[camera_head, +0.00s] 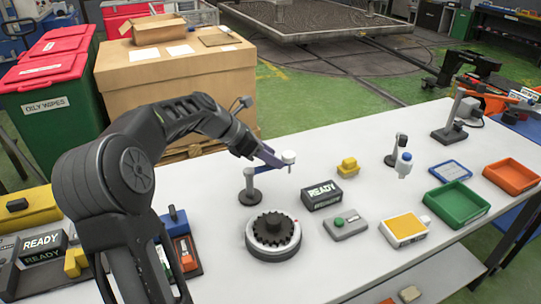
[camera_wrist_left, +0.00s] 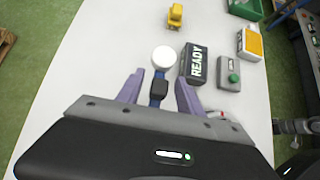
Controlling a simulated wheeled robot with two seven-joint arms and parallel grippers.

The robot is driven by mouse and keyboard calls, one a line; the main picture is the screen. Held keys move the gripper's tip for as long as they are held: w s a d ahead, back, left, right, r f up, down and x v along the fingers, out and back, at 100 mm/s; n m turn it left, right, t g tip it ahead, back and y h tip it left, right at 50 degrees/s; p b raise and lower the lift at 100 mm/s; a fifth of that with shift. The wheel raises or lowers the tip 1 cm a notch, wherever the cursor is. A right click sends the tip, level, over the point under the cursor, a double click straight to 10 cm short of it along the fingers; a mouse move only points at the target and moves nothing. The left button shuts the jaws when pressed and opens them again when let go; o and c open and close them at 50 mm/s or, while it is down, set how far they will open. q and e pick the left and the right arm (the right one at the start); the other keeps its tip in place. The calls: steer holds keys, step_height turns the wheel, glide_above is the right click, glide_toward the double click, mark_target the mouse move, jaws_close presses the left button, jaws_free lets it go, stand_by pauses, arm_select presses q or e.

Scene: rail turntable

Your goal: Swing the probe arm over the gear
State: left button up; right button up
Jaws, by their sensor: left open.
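The dark toothed gear (camera_head: 273,227) sits on a round grey and white base near the front of the white table. Behind it stands the probe post (camera_head: 250,194) on a dark round foot. The blue probe arm (camera_head: 258,166) points right from the post and ends in a white round head (camera_head: 289,157), behind the gear and not over it. My left gripper (camera_head: 274,158) is at the arm. In the left wrist view its open purple fingers (camera_wrist_left: 159,82) stand either side of the blue arm and its dark block, with the white head (camera_wrist_left: 164,57) just beyond. Contact cannot be told.
A black READY box (camera_head: 321,195), a grey box with a green button (camera_head: 345,225) and a yellow block (camera_head: 348,166) stand right of the gear. Farther right are a yellow-topped white box (camera_head: 404,228) and a green tray (camera_head: 481,213). Table between gear and READY box is bare.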

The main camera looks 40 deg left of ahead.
arm_select(q)
steer(key=shift+c, duration=0.3)
jaws_close()
stand_by(1.0)
